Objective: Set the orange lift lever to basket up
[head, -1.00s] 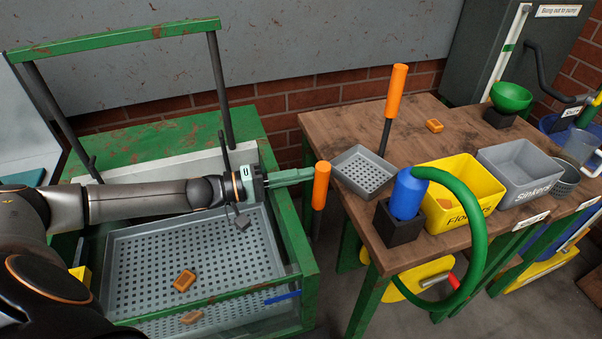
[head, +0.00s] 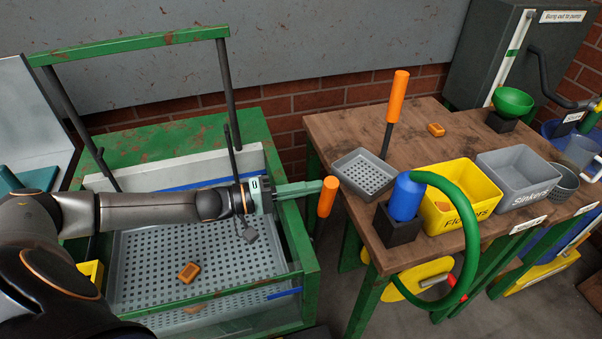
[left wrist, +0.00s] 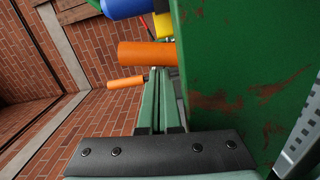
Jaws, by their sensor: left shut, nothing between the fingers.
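The orange lift lever (head: 327,196) stands at the right side of the green tank, its handle leaning a little. In the left wrist view its orange handle (left wrist: 147,53) lies across the fingertips. My left gripper (head: 318,187) is shut and empty, its tips against or very close to the handle; actual contact is hard to tell. The grey perforated basket (head: 262,262) is in the tank, with an orange block (head: 188,272) on its floor. My left arm covers part of the basket. My right gripper is not in view.
A second orange-handled lever (head: 398,97) rises at the wooden table (head: 345,128). The table carries a small grey perforated tray (head: 343,163), a blue cylinder (head: 407,197) with a green hose, a yellow Floaters bin (head: 480,170) and a grey Sinkers bin (head: 535,193). The green tank frame (head: 305,250) borders the basket.

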